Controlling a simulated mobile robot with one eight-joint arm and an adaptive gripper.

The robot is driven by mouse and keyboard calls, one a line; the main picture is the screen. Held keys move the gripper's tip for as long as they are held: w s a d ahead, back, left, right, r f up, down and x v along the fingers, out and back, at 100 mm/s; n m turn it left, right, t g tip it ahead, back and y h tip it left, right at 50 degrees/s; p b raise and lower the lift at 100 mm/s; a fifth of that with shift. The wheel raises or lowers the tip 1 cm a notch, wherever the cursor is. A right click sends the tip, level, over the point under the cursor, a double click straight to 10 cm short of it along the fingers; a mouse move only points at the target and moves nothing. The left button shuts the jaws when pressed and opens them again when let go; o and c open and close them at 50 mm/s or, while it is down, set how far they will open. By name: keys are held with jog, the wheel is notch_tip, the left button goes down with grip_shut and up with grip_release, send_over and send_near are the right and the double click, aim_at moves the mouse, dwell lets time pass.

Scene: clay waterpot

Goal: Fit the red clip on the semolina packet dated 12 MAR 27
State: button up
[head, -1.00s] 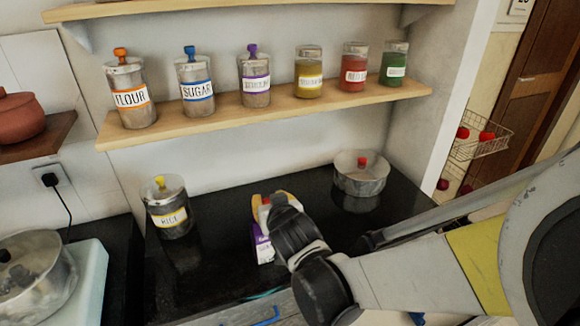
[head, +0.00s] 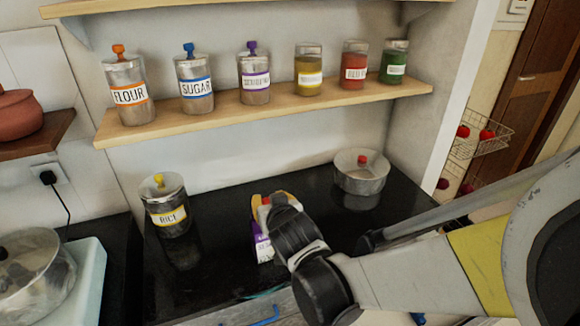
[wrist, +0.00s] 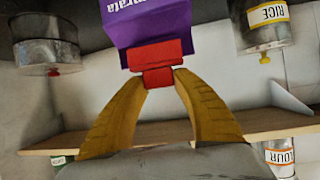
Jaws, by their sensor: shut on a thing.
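A purple and white packet (head: 263,246) stands on the black counter, partly hidden behind my gripper (head: 272,203). It shows in the wrist view as a purple packet (wrist: 150,22) with part of a word on it; no date is readable. The red clip (wrist: 157,60) lies across the packet's edge in the wrist view. I cannot tell whether the clip grips the packet. My yellow gripper fingers (wrist: 159,78) are shut on the clip's near end. In the head view a small red part of the clip (head: 266,201) shows above the packet.
The rice jar (head: 166,207) stands left on the counter, and a metal pot (head: 360,172) with a red knob stands right. A wooden shelf (head: 225,117) with several jars runs above.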

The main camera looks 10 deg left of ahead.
dwell(0.3)
jog(key=o, duration=0.9)
jog(key=shift+c, duration=0.2)
jog(key=shift+s, duration=0.1)
jog(key=v, duration=1.1)
jog(key=shift+s+d+r, duration=0.2)
jog(key=shift+s+d, duration=0.05)
jog(key=shift+s, duration=0.05)
jog(key=s+d+m+g+h, duration=0.1)
jog(key=d+m+g+h, duration=0.2)
jog(key=d, duration=1.6)
jog(key=s+d+f+m+g+h, duration=0.1)
jog(key=s+d+f+m+h, duration=0.1)
jog(key=s+d, duration=0.7)
jog(key=shift+d+g+h, duration=0.3)
jog(key=shift+d, duration=0.45)
